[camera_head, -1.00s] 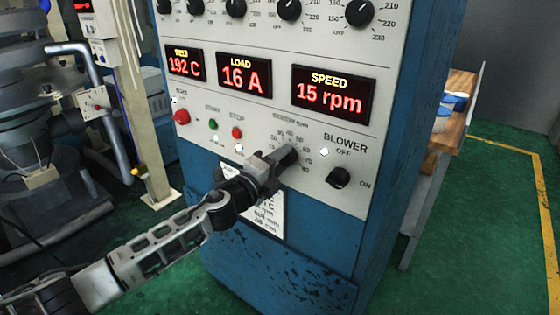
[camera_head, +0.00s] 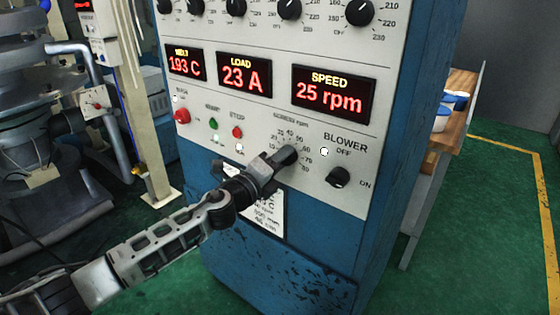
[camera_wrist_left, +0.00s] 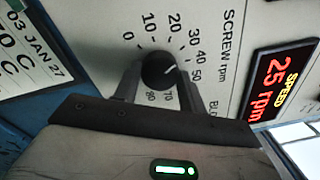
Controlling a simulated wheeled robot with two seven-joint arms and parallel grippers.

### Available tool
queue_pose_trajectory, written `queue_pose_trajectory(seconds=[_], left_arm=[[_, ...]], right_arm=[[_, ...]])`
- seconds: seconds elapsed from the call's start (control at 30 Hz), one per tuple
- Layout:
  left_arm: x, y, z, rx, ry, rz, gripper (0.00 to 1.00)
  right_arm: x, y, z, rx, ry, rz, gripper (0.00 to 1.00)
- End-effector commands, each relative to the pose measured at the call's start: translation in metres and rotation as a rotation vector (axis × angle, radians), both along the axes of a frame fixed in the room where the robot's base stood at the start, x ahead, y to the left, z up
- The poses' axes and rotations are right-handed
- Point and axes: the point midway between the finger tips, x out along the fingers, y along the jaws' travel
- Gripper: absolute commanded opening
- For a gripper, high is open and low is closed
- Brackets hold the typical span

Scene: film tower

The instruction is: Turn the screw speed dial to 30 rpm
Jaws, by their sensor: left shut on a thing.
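The screw speed dial (camera_head: 289,154) is a black knob on the white panel of the blue cabinet. My left gripper (camera_head: 274,163) reaches it from the lower left and is shut on it. In the left wrist view the dial (camera_wrist_left: 158,70) sits between the two fingers of my gripper (camera_wrist_left: 158,84). Its white pointer line faces the right side of the scale; the exact mark is hard to tell. The speed display (camera_head: 331,94) reads 25 rpm, also in the left wrist view (camera_wrist_left: 275,85). My right gripper is not in view.
The blower knob (camera_head: 338,177) is right of the dial. A red button (camera_head: 237,132) and a green button (camera_head: 213,125) are on its left. The load display (camera_head: 244,74) reads 23 A, the melt display (camera_head: 186,65) 193 C. Green floor lies open at right.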

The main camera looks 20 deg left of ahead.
Motion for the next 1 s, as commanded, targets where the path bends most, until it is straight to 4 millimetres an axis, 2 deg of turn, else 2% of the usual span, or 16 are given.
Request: queue_pose_trajectory(seconds=[0.03,0.1,0.37,0.5,0.67,1.0], left_arm=[[-0.001,-0.001,-0.001,0.0,0.002,-0.003,0.49],[-0.001,-0.001,-0.001,0.0,0.002,-0.003,0.63],[-0.001,0.0,-0.001,-0.001,0.001,-0.001,0.63],[-0.009,0.004,-0.002,0.0,0.002,0.0,0.63],[-0.037,0.013,-0.005,0.001,0.004,-0.001,0.63],[-0.113,0.04,-0.011,0.002,0.005,-0.003,0.63]], right_arm=[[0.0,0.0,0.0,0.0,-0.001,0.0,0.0],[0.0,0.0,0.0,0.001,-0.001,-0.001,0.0],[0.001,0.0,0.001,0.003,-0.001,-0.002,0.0],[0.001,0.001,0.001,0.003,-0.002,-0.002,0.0],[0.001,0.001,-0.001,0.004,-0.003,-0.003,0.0],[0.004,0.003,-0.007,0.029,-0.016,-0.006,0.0]])
